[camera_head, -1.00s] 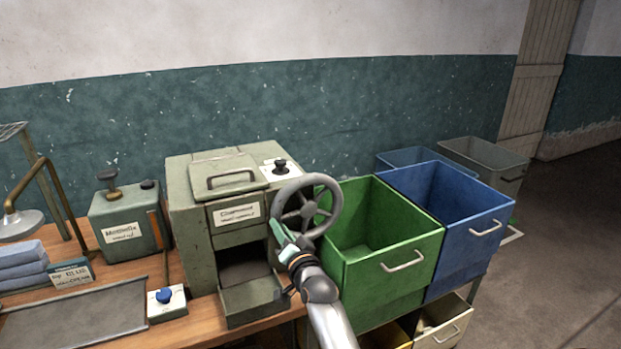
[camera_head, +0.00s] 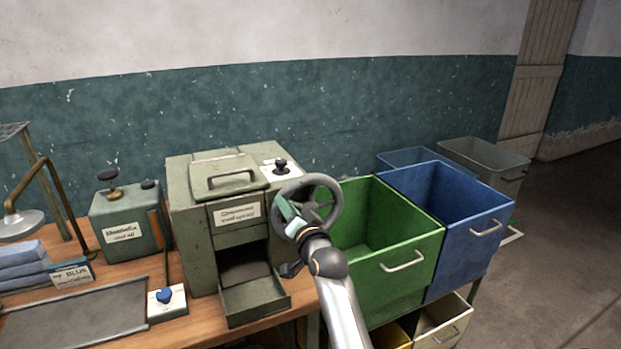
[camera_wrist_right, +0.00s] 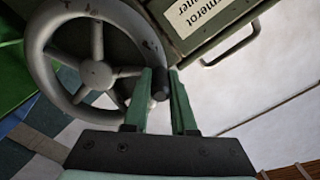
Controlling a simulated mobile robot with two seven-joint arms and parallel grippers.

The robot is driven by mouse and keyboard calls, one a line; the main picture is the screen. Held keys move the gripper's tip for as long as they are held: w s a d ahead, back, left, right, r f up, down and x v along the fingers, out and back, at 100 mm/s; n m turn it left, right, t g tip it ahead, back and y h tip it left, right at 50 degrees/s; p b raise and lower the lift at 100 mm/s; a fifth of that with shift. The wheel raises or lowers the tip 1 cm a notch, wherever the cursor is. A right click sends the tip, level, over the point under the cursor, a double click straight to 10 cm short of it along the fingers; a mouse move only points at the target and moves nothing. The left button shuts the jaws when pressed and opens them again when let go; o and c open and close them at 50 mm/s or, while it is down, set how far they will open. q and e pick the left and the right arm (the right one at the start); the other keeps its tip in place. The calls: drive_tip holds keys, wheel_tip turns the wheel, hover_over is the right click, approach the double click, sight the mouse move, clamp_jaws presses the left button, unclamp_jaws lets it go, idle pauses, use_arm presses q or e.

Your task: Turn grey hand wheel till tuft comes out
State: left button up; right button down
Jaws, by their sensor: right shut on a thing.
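The grey hand wheel (camera_head: 308,178) sits on the right side of a green box machine (camera_head: 192,215). My right gripper (camera_head: 291,213) is at the wheel's lower left rim. In the right wrist view, the wheel (camera_wrist_right: 97,73) fills the upper left, and the fingers (camera_wrist_right: 160,78) are shut on its dark handle knob (camera_wrist_right: 160,88), close to the rim. The machine's front opening is dark inside, and the tray below it (camera_head: 256,300) looks empty. I see no tuft. My left gripper is not in view.
A green bin (camera_head: 400,285) stands close right of the wheel, with a blue bin (camera_head: 460,255) beyond it. On the wooden bench to the left are a blue-knobbed box (camera_head: 166,304), a flat grey tray (camera_head: 75,318) and a small green canister machine (camera_head: 125,222).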

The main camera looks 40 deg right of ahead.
drive_tip(key=shift+d+r, duration=0.25)
drive_tip(key=shift+r, duration=0.15)
